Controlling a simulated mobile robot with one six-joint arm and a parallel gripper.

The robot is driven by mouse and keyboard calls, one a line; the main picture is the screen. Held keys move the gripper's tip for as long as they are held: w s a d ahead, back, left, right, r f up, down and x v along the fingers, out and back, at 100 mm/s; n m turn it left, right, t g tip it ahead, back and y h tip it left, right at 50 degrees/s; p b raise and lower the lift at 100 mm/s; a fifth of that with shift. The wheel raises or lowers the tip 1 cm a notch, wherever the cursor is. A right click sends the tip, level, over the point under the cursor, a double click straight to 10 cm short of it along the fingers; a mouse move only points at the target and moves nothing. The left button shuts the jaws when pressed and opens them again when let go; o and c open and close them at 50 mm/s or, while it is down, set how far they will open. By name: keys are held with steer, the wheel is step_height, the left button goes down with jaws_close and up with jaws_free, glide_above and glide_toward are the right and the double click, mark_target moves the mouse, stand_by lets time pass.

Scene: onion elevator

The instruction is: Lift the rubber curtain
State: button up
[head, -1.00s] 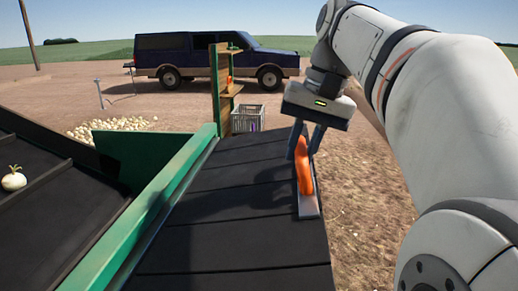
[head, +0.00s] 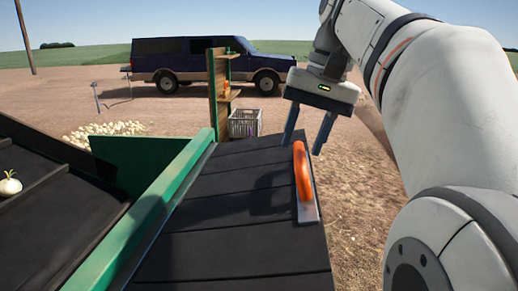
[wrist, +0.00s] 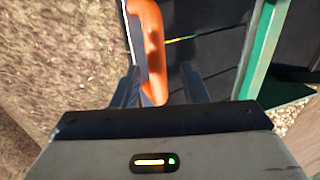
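No piece is clearly recognisable as the rubber curtain. A black slatted surface (head: 235,205) slopes through the middle of the head view and may be rubber. An orange handle (head: 303,177) on a narrow metal plate (head: 308,212) lies at its right edge. My gripper (head: 302,149) is open and empty, its fingers apart, at the far end of the handle. In the wrist view, the orange handle (wrist: 151,50) shows between the spread fingers of my gripper (wrist: 158,80). I cannot tell how far above the handle the fingertips are.
A green rail (head: 150,205) runs along the slatted surface's left side. Another dark ramp (head: 60,215) with a white onion (head: 9,184) is beyond it. A wooden shelf post (head: 220,95), a grey crate (head: 245,122) and an onion pile (head: 105,132) stand behind. Dirt is at right.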

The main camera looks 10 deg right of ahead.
steer(key=v, duration=0.4)
steer(key=shift+r, duration=0.2)
steer(key=shift+s, duration=0.1)
